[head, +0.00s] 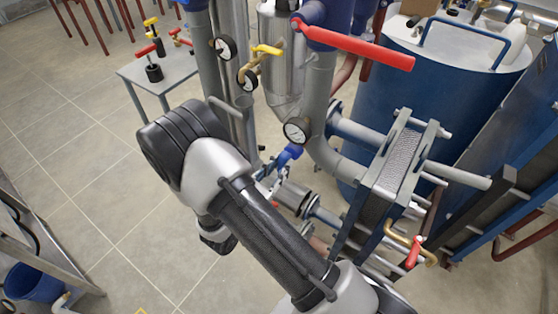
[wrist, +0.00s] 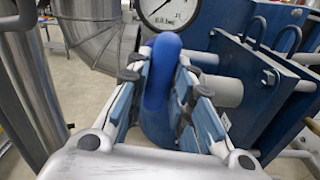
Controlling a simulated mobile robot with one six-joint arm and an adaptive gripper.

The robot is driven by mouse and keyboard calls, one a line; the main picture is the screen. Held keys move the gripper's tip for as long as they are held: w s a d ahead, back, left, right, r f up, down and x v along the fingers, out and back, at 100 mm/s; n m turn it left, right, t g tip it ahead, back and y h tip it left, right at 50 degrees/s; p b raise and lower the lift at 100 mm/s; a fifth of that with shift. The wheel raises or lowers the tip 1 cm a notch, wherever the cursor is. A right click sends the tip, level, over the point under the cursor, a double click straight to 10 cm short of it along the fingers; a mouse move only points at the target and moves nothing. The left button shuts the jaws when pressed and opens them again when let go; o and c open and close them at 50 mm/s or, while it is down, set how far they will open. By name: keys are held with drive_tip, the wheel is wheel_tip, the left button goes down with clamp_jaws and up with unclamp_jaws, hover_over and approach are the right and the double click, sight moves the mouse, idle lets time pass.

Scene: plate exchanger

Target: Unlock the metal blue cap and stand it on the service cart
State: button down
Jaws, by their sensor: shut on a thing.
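In the wrist view my gripper (wrist: 164,62) has its two blue-padded fingers on either side of a smooth blue curved piece (wrist: 160,85) and is shut on it. In the head view a blue piece (head: 288,156) shows just below a pressure gauge, beside a metal cylinder (head: 292,196) on the pipework. I cannot tell whether the blue piece is the cap itself or a handle on it. My arm hides most of my gripper in the head view. A grey shelved cart (head: 62,268) stands at the lower left, only partly in view.
Gauges (head: 297,130), pipes and a long red lever (head: 365,45) crowd above the gripped piece. The plate exchanger (head: 385,180) stands close on the right, with a blue tank (head: 435,90) behind. A small table (head: 172,70) holds fittings. Tiled floor is open on the left.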

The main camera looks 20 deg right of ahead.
drive_tip(key=n+p, duration=0.1)
drive_tip(key=n, duration=0.2)
drive_tip(key=shift+r, duration=0.15)
drive_tip(key=shift+a, duration=0.1)
drive_tip(key=shift+v, duration=1.8)
